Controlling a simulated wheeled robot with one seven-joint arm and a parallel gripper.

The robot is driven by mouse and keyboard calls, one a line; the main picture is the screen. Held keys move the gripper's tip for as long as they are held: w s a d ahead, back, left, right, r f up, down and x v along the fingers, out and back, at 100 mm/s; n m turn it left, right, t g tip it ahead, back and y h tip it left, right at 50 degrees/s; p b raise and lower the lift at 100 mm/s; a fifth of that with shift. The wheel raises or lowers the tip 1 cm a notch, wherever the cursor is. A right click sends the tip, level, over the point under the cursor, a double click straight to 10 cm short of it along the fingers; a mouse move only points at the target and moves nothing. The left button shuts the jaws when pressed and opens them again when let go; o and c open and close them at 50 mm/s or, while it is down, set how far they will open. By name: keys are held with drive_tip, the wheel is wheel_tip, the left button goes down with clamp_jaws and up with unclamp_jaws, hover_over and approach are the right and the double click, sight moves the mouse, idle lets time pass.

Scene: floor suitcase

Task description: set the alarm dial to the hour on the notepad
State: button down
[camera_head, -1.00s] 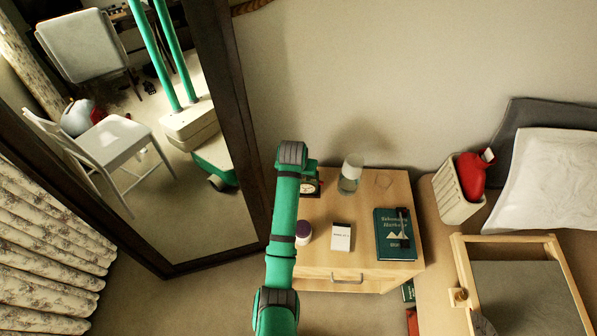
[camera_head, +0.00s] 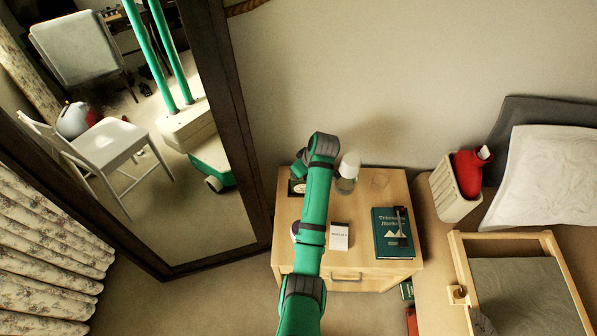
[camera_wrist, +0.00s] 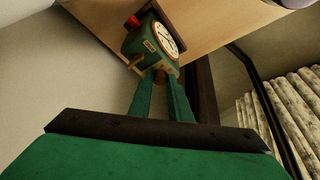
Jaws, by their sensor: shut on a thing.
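The green alarm clock (camera_wrist: 150,45) fills the upper middle of the wrist view, tilted in the picture, with a white face and a red part on top. My gripper (camera_wrist: 160,82) has its green fingers closed around a small brown knob (camera_wrist: 159,76), apparently the alarm dial, on the clock's near side. In the head view the clock (camera_head: 297,188) stands at the back left of the nightstand, partly behind my arm. The notepad (camera_head: 339,237) lies right of my arm; its writing is too small to read. The fingers are hidden in the head view.
The nightstand (camera_head: 368,258) also holds a glass vessel (camera_head: 346,180) close to my arm and a teal book (camera_head: 392,235) at the right. A bottle (camera_head: 295,228) is mostly hidden by my arm. A mirror (camera_head: 237,120) stands left, a bed with a wooden tray (camera_head: 463,270) right.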

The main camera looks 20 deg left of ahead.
drive_tip(key=n, duration=0.1)
drive_tip(key=n+g, duration=0.1)
drive_tip(key=n, duration=0.1)
drive_tip(key=n+g, duration=0.1)
drive_tip(key=n, duration=0.1)
drive_tip(key=shift+w+d+r, duration=0.1)
drive_tip(key=shift+w+d, duration=0.05)
drive_tip(key=shift+w, duration=0.15)
drive_tip(key=n+g, duration=0.1)
drive_tip(key=n, duration=0.1)
drive_tip(key=n+g, duration=0.1)
drive_tip(key=n, duration=0.2)
drive_tip(key=shift+w, duration=0.2)
drive_tip(key=shift+n, duration=0.4)
drive_tip(key=c, duration=1.6)
unclamp_jaws()
drive_tip(key=shift+c, duration=0.2)
drive_tip(key=v, duration=1)
drive_tip(key=shift+r, duration=0.3)
drive_tip(key=shift+w, duration=0.15)
